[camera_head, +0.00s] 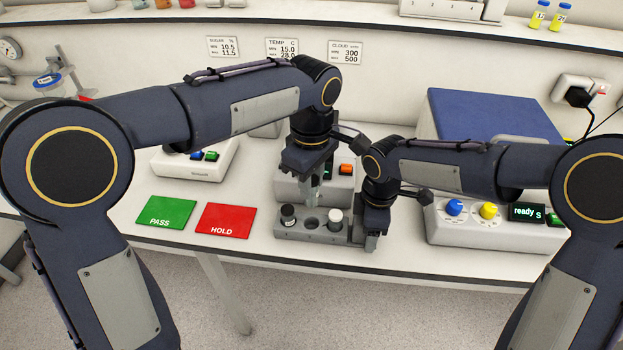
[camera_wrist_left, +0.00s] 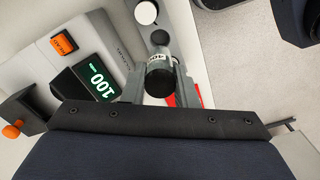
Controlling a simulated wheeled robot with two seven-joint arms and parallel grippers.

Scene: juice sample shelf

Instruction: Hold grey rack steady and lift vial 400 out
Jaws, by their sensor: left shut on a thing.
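The grey rack (camera_head: 297,236) stands on the bench near the front edge. A black-capped vial (camera_head: 288,217) stands in its left slot and a white-capped vial (camera_head: 335,217) in its right slot. The middle slot (camera_head: 311,223) looks empty. My left gripper (camera_head: 313,198) is above the middle of the rack, pointing down. In the left wrist view it is shut on vial 400 (camera_wrist_left: 160,78), whose dark top faces the camera; its label is partly readable. In the head view the fingers mostly hide this vial. My right gripper (camera_head: 371,242) is at the rack's right end; its jaws are unclear.
A green PASS card (camera_head: 166,212) and a red HOLD card (camera_head: 226,219) lie left of the rack. An instrument with an orange button (camera_head: 346,169) stands close behind it. A knobbed device (camera_head: 480,228) stands to the right. The bench's front edge is close.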

